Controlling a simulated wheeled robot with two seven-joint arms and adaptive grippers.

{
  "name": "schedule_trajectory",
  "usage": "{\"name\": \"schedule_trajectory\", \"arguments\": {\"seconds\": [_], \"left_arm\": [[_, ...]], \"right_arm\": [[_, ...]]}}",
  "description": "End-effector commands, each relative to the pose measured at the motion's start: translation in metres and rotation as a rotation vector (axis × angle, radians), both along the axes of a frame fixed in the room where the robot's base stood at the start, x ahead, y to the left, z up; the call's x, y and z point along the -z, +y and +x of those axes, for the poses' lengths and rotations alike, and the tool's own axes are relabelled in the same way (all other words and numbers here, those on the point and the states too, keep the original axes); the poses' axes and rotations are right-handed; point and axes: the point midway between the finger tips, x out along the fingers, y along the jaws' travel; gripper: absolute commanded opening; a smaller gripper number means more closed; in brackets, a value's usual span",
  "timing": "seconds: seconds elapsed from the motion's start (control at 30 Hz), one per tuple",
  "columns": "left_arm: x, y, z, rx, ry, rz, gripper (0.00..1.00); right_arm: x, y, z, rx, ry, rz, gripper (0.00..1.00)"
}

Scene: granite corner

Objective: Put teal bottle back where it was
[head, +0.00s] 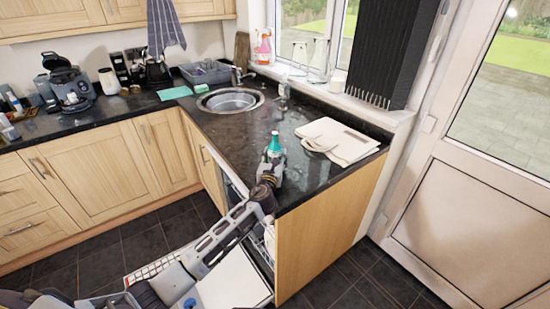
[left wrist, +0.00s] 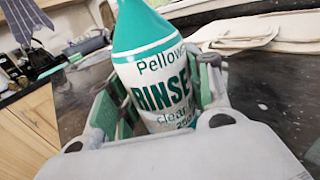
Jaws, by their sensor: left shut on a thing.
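The teal bottle (head: 274,143) is at the counter near its front corner, in the head view. Its teal top and white label reading "RINSE" show large in the left wrist view (left wrist: 155,85). My left gripper (head: 272,158) is shut on the bottle, with a finger on each side of it. The bottle looks upright in the head view. Its lower part is hidden by my gripper, so I cannot tell whether it touches the counter. My right gripper is not in view.
The black granite counter (head: 225,135) is clear to the left of the bottle. A cream folded bag or boards (head: 337,141) lie to the right. A round sink (head: 231,100) and a clear bottle (head: 283,88) are behind. An open dishwasher is below.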

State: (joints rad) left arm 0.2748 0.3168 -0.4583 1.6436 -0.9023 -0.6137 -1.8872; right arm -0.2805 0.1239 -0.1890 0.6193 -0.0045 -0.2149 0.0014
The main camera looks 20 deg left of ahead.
Motion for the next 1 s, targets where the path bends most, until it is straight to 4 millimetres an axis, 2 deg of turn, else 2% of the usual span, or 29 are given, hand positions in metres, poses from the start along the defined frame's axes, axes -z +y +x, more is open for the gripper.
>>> {"name": "schedule_trajectory", "arguments": {"seconds": [0.13, 0.3, 0.33, 0.47, 1.0], "left_arm": [[-0.0017, 0.0000, 0.0002, 0.000, -0.002, -0.001, 0.12], [0.0015, 0.0000, 0.0003, 0.000, -0.002, -0.001, 0.12], [0.0022, 0.0001, 0.0001, 0.000, 0.000, -0.001, 0.53], [0.0019, 0.0001, 0.0001, 0.000, 0.000, -0.001, 0.70], [-0.0009, -0.0003, -0.0021, 0.000, 0.000, 0.000, 0.71]], "right_arm": [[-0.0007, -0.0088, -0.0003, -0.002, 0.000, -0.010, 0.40], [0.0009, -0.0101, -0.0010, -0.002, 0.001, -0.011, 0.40], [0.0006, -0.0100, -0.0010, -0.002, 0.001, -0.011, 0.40], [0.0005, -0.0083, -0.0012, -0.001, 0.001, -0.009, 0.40], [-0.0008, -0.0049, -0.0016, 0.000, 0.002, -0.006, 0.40]]}}
